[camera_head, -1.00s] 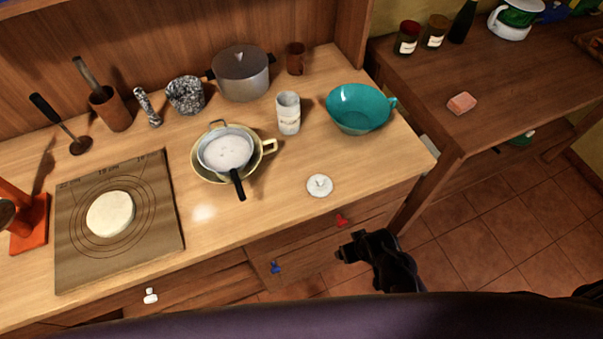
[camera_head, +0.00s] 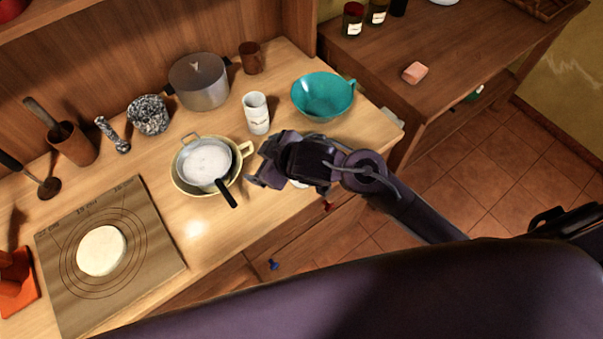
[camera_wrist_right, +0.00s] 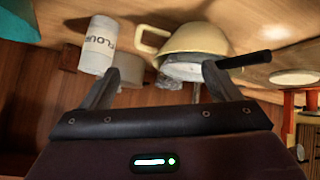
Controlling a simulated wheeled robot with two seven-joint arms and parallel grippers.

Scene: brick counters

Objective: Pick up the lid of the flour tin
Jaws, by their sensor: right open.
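The flour tin (camera_head: 256,113) is a white, open-topped cylinder standing on the wooden counter. Its FLOUR lettering shows in the right wrist view (camera_wrist_right: 98,45). The white lid (camera_head: 299,184) lies on the counter near the front edge; only a sliver shows beneath my right gripper, which hides the rest. My right gripper (camera_head: 256,166) is above the counter, in front of the tin and right of the yellow bowl. Its fingers (camera_wrist_right: 160,78) are apart in the right wrist view, with nothing between them. My left gripper is not in view.
The yellow bowl (camera_head: 240,177) with a sieve of white powder (camera_head: 206,160) is left of my right gripper; the sieve's black handle (camera_head: 226,194) points frontward. A teal bowl (camera_head: 322,96) and a grey pot (camera_head: 200,82) stand behind. Dough (camera_head: 102,250) lies on a mat at left.

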